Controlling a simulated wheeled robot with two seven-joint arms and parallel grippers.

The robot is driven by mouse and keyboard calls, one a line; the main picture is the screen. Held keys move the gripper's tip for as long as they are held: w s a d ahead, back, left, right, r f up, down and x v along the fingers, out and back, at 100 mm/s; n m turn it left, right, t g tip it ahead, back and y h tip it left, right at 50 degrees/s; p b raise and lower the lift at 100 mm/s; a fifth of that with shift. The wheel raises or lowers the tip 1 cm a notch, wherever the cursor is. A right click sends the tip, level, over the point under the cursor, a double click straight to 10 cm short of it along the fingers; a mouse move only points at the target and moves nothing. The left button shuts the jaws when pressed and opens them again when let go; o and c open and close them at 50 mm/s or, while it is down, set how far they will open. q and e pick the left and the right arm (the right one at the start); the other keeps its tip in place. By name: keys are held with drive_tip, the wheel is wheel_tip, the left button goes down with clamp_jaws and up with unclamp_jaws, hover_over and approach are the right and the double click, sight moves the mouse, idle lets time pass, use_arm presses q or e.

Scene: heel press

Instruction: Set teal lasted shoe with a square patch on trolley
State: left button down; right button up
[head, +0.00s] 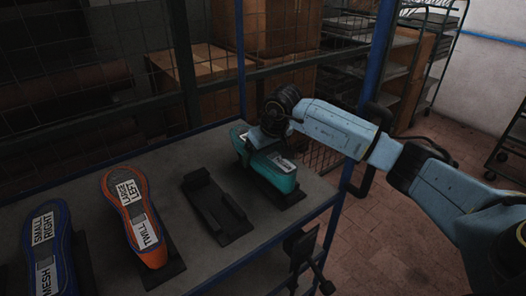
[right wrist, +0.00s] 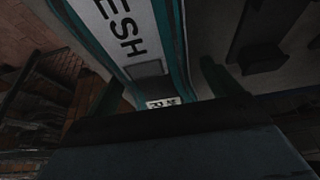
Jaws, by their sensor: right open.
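The teal lasted shoe (head: 275,175) sits on a dark holder at the right end of the grey shelf, with a white label on top. My right gripper (head: 266,131) is over it, its wrist hiding part of the shoe. In the right wrist view the teal shoe (right wrist: 178,40) has a white strip with black letters reading "ESH" and a grey square patch (right wrist: 148,69). The open fingers (right wrist: 160,88) stand one on each side of the shoe; I cannot tell whether they touch it. My left gripper is not in view. I cannot tell which cart is the trolley.
An empty dark holder (head: 217,205) lies left of the teal shoe. An orange shoe (head: 132,211) and a blue shoe (head: 49,250) stand further left. A blue post (head: 369,85) rises at the shelf's right end. A dark wheeled cart (head: 511,145) stands at the right edge, with open floor before it.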

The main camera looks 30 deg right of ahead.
drive_tip(key=v, duration=1.3)
drive_tip(key=shift+r, duration=0.3)
